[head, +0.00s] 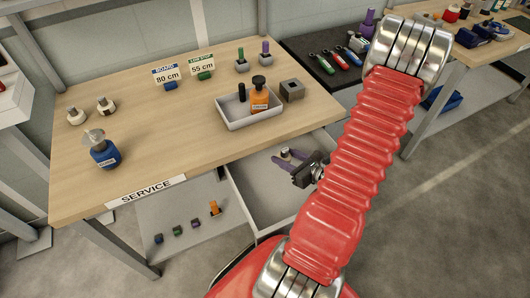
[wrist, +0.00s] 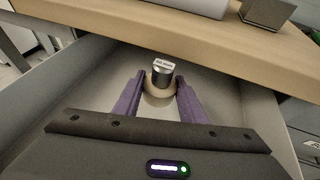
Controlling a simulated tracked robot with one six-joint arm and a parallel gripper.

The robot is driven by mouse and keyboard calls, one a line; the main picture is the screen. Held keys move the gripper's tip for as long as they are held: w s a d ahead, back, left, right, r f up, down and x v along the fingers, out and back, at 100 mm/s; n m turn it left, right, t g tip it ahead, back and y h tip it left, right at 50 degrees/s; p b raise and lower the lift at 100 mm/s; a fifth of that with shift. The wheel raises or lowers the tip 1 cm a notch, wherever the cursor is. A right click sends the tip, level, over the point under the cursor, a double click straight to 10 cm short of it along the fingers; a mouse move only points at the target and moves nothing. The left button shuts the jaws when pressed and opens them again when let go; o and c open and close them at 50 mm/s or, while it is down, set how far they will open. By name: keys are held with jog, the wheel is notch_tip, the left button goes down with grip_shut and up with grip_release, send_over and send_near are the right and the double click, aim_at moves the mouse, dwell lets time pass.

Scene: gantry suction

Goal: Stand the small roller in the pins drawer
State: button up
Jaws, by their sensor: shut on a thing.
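My gripper (wrist: 162,84) has purple fingers and is shut on the small roller (wrist: 163,69), which has a dark cylindrical body with a pale label and a cream ring around its lower part. The roller looks roughly upright between the fingertips. In the head view my gripper (head: 287,157) reaches into the open grey drawer (head: 250,203) under the service table's front edge. The drawer also fills much of the wrist view (wrist: 222,88). I cannot tell whether the roller's base touches the drawer floor. The roller is hardly visible in the head view.
The service table (head: 180,130) overhangs the drawer's back. On it stand a grey tray (head: 234,125) with an orange bottle, a grey block (head: 292,90), a blue bottle (head: 104,150) and two cream-and-dark pieces (head: 76,116). The visible drawer floor around the roller is clear.

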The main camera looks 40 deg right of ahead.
send_over(264, 154)
jog(key=s, duration=0.3)
notch_tip(264, 154, down, 4)
jog(key=shift+s+a+r, duration=0.1)
jog(key=shift+w+f, duration=0.3)
jog(key=shift+w, duration=0.15)
jog(key=shift+w+f, duration=0.95)
jog(key=shift+w, duration=0.2)
jog(key=o, duration=1.1)
jog(key=shift+o, duration=0.2)
